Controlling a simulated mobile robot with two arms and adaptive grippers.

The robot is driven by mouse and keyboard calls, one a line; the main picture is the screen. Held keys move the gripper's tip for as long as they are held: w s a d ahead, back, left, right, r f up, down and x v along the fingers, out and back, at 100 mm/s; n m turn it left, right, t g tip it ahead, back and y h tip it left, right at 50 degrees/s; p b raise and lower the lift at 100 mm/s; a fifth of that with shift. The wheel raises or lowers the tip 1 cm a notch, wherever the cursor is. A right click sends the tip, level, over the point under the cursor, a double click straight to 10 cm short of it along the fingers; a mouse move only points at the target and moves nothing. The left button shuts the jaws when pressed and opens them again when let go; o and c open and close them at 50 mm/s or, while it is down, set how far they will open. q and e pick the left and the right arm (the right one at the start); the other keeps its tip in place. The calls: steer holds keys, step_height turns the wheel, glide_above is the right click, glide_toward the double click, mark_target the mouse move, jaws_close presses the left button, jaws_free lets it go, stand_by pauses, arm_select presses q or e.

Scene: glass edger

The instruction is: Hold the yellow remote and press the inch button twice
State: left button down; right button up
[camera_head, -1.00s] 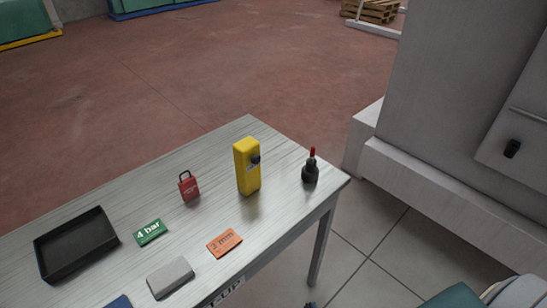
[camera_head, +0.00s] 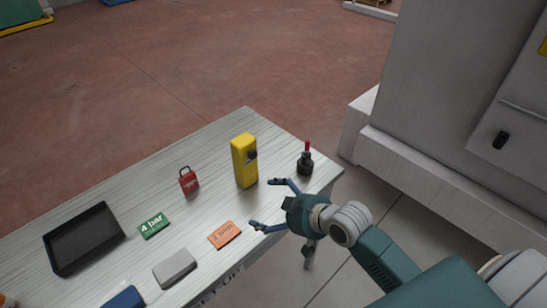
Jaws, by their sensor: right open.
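My left gripper is not in view.
The table (camera_head: 210,145) also holds a dark bottle with a red tip (camera_head: 305,160), a red padlock (camera_head: 188,181), a green "4 bar" card (camera_head: 153,225), an orange card (camera_head: 224,235), a grey block (camera_head: 175,268) and a black tray (camera_head: 83,238). A grey machine (camera_head: 440,90) stands at right.

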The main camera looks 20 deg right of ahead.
mark_target(250, 151)
steer(key=w+d+r+t+y, duration=0.1)
steer(key=w+d+r+t, duration=0.25)
steer(key=w+r, duration=0.55)
steer(key=p+x, duration=0.2)
steer(key=x, duration=0.8)
steer(key=shift+w+d, duration=0.1)
steer(key=shift+w, duration=0.1)
steer(key=c, duration=1.6)
